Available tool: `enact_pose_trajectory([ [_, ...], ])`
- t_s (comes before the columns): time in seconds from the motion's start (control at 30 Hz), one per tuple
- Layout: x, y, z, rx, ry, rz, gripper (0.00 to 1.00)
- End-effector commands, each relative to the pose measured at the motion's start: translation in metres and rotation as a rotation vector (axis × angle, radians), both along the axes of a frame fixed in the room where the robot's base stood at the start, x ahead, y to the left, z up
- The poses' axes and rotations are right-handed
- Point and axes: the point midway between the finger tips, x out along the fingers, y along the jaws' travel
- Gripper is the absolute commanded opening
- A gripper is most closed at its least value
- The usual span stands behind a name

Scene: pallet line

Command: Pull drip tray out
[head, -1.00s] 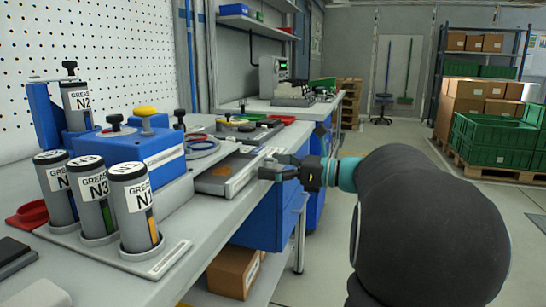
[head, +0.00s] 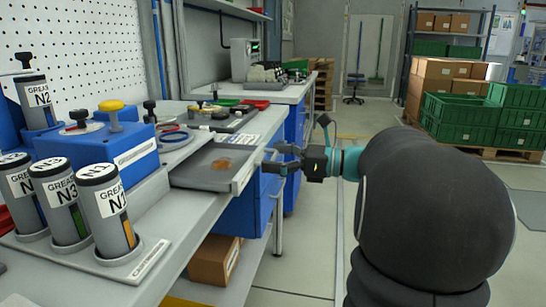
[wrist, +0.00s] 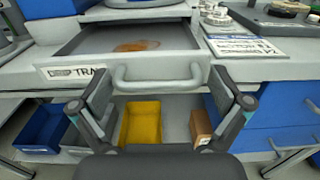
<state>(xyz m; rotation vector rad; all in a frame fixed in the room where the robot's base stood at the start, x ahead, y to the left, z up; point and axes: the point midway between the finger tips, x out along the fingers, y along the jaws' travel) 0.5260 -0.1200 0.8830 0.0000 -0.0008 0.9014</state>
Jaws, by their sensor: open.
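The drip tray (head: 205,176) is a shallow grey tray standing out from under the blue unit on the bench, with a brown stain on its floor. The wrist view shows its interior, its labelled front (wrist: 75,72) and a grey bar handle (wrist: 158,82). My gripper (head: 272,160) is at the tray's front, to its right in the head view. In the wrist view my gripper (wrist: 161,103) is open, its two fingers wide apart either side of the handle and nearer the camera. Nothing is held between them. The tray's back end is hidden.
Grease cartridges N1 (head: 106,208), N3 and N2 stand in holders at the left. A cardboard box (head: 213,260) sits on the lower shelf; the wrist view shows a yellow bin (wrist: 140,123) below the tray. The floor right of the bench is clear nearby.

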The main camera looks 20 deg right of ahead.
Motion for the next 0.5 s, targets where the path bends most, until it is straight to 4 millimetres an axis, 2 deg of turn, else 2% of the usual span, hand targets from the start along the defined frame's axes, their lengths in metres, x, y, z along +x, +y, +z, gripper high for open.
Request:
enact_pose_trajectory([
  [0.17, -0.006, -0.009, 0.0, 0.0, 0.0, -0.001, 1.0],
  [0.5, -0.046, -0.06, 0.0, 0.0, 0.0, -0.006, 1.0],
])
